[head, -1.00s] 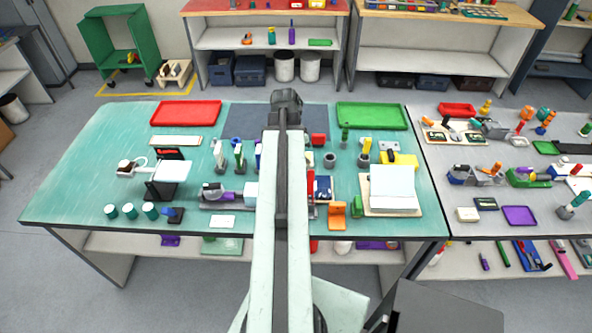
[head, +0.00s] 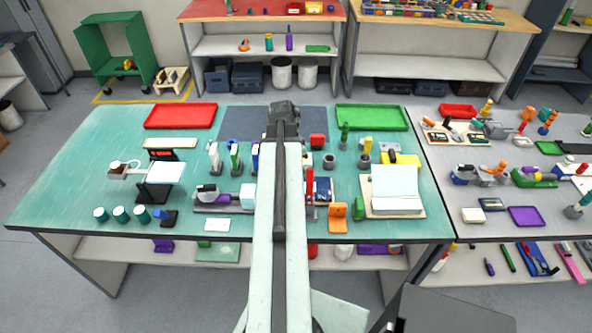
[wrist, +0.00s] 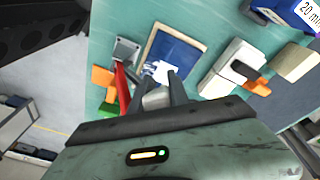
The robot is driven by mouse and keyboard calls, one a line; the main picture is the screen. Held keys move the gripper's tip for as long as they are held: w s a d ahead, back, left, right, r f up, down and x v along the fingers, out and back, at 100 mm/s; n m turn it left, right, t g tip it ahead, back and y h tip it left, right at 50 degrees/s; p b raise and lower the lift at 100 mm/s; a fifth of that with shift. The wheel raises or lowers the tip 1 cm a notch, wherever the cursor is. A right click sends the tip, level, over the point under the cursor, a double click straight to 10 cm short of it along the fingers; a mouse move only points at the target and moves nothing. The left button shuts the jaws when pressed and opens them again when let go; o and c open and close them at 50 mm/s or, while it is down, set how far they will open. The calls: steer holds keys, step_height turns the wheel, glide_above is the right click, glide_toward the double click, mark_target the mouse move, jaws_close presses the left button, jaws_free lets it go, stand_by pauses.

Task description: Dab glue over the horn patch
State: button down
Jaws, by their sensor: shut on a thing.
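My gripper (wrist: 158,92) is shut on a small pale grey thing (wrist: 157,98), mostly hidden between the fingers. In the wrist view its fingertips are over the lower edge of a blue panel (wrist: 182,52) in a tan frame. A small white shape (wrist: 163,72) shows at the tips; I cannot tell whether they touch it. In the head view my own arm hides the fingers. A white flap-like plate (head: 158,170) rests on black supports (head: 154,193) at the left of the teal bench (head: 75,185). I cannot make out a horn patch or glue.
In the wrist view a red bar (wrist: 123,90) and orange block (wrist: 102,77) are left of the fingers, with white blocks (wrist: 226,68) to the right. Red (head: 180,116) and green (head: 372,118) trays lie at the bench's back. The bench's far left is clear.

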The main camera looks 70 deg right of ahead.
step_height(320, 180, down, 5)
steer(key=b, duration=0.4)
steer(key=shift+r+b, duration=0.15)
steer(key=shift+b, duration=0.2)
steer(key=shift+r, duration=0.1)
steer(key=shift+a+f+b, duration=0.1)
steer(key=shift+f+b, duration=0.25)
steer(key=shift+f, duration=0.1)
stand_by(1.9)
